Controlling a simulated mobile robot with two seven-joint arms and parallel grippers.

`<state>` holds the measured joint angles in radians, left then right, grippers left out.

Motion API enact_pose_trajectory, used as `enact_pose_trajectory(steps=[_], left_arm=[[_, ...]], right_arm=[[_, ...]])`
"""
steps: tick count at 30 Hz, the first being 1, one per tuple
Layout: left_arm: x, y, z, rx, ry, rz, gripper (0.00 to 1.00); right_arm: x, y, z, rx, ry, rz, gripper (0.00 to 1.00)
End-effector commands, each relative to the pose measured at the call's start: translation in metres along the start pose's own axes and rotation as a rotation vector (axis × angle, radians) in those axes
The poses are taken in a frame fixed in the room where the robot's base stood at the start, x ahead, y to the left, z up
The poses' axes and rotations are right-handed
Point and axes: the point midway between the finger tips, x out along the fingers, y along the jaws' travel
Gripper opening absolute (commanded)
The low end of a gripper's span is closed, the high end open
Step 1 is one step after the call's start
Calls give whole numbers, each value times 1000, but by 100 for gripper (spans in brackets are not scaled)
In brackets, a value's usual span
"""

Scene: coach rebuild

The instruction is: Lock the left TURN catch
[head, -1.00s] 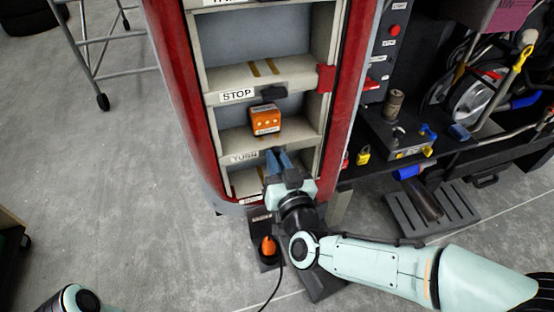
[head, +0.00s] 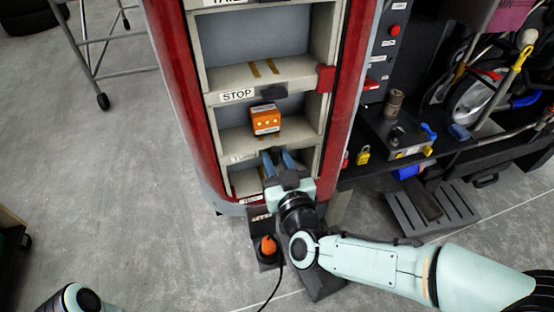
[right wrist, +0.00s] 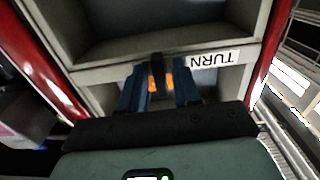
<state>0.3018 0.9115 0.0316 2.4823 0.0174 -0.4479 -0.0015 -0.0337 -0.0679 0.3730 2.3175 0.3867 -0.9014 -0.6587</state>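The TURN label (right wrist: 214,59) is on the frame bar above the lowest compartment of the red-edged rack; it appears upside down in the right wrist view. A black catch (right wrist: 157,70) sits on this bar beside the label. My right gripper (right wrist: 158,88) is at the bar with its two blue fingers apart, one on each side of the catch. I cannot tell whether they touch it. In the head view my right gripper (head: 277,160) partly covers this spot and the label is hard to read. My left gripper is out of view.
An orange box (head: 265,120) sits in the compartment under the STOP label (head: 237,95). Something orange shows behind the right fingers in the wrist view. A red block (head: 326,78) is on the right post. A tool bench (head: 420,150) stands right; open floor lies left.

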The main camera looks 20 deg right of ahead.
Motion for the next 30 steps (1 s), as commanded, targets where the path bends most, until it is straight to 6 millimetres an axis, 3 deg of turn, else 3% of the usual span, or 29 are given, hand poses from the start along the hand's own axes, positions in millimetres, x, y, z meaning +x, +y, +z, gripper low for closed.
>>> enact_pose_trajectory(steps=[11, 16, 21, 24, 30], left_arm=[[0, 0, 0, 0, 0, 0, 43], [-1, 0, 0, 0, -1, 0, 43], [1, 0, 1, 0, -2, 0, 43], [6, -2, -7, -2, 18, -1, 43], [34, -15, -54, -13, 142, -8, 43]], right_arm=[[-3, 0, -1, 2, 3, 1, 39], [-26, 0, -2, 0, 5, 1, 39], [-65, 0, -2, 1, 7, 1, 39], [-85, 0, 0, 1, 7, 1, 39], [-100, 2, 3, 2, 6, 6, 39]])
